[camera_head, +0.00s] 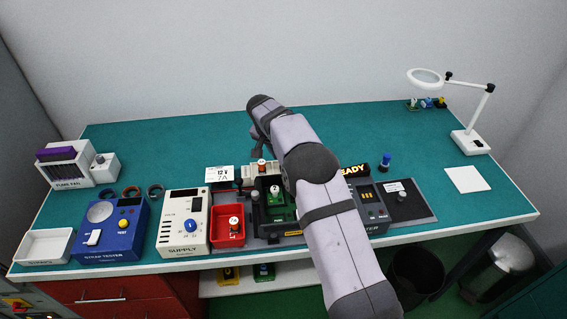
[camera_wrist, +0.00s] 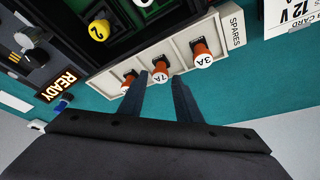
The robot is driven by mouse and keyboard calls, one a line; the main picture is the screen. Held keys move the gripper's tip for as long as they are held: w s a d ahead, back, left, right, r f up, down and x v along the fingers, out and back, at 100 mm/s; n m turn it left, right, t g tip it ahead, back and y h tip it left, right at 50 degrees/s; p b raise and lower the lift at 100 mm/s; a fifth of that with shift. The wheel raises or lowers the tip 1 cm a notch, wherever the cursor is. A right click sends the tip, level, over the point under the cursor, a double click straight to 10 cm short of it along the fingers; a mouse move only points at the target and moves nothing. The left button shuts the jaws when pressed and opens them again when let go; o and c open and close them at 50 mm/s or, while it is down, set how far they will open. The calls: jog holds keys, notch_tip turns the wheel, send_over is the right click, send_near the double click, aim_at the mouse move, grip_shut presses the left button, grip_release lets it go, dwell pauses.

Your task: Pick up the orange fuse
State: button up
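A pale rack marked SPARES (camera_wrist: 230,30) holds three orange fuses with white number caps in a row. They are the 3A fuse (camera_wrist: 201,55), the 7A fuse (camera_wrist: 160,73) in the middle, and a third fuse (camera_wrist: 129,80) whose label is partly hidden by a finger. My gripper (camera_wrist: 161,79) is open, its two fingers apart and pointing at the rack. The 7A fuse shows between the fingertips; I cannot tell whether they reach around it. In the head view my arm hides the gripper and most of the rack; one orange fuse (camera_head: 262,165) shows.
A card (camera_head: 219,174) reads 12 V 7A. A green fixture (camera_head: 280,211) sits in front of the rack. A red tray (camera_head: 228,239) holds a white-capped part. A supply box (camera_head: 182,222) and blue strap tester (camera_head: 118,235) stand left.

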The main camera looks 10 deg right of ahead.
jog(key=shift+p+x, duration=0.75)
jog(key=shift+x, duration=1.05)
grip_shut()
jog(key=shift+r, duration=0.1)
jog(key=shift+r+b, duration=0.45)
jog(key=shift+r, duration=0.2)
notch_tip(320, 180, up, 9)
jog(key=shift+f+b, duration=0.2)
jog(key=shift+b, duration=0.85)
jog(key=s+a+b, duration=0.2)
jog(key=s, duration=0.7)
jog(key=s+a+b, duration=0.2)
jog(key=s+b, duration=0.1)
jog(key=s, duration=0.7)
jog(key=shift+s+f+m, duration=0.25)
jog(key=shift+f+m, duration=0.05)
jog(key=shift+f, duration=0.05)
